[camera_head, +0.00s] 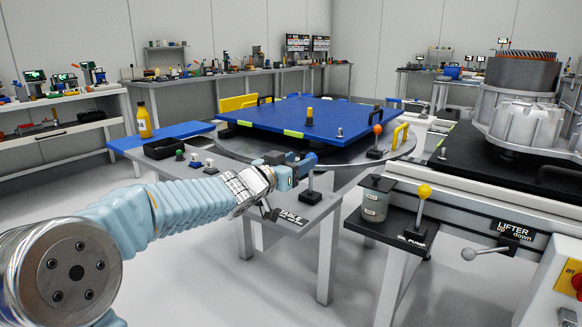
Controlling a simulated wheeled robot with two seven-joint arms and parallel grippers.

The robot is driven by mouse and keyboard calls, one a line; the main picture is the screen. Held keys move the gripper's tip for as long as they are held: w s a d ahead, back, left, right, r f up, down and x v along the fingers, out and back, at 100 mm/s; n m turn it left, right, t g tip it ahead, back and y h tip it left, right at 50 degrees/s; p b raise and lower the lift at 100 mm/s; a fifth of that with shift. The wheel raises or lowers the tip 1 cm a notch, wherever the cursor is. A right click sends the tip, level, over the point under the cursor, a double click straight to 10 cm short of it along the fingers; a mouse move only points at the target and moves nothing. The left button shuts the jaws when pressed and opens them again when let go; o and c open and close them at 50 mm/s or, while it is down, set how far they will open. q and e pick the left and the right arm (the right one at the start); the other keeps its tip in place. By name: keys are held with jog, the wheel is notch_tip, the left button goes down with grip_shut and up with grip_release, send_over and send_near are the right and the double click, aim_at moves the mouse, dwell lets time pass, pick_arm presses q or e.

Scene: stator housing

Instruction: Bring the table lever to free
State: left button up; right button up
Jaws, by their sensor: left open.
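My left gripper (303,163) reaches in from the left and is open at the top of this lever. The blue and dark fingers cover the lever's top, so I cannot tell whether they touch it. My right gripper is out of view.
A round turntable (398,148) carries a blue plate (300,118) behind the gripper. To the right are a yellow-knobbed oil pump lever (423,193), a jar (376,200) and the lifter handle (470,254). Small buttons (196,161) sit left.

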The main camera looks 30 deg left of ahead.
aim_at(308, 156)
pick_arm(q)
jog(key=w, duration=0.5)
jog(key=shift+d, duration=0.2)
jog(key=shift+c, duration=0.2)
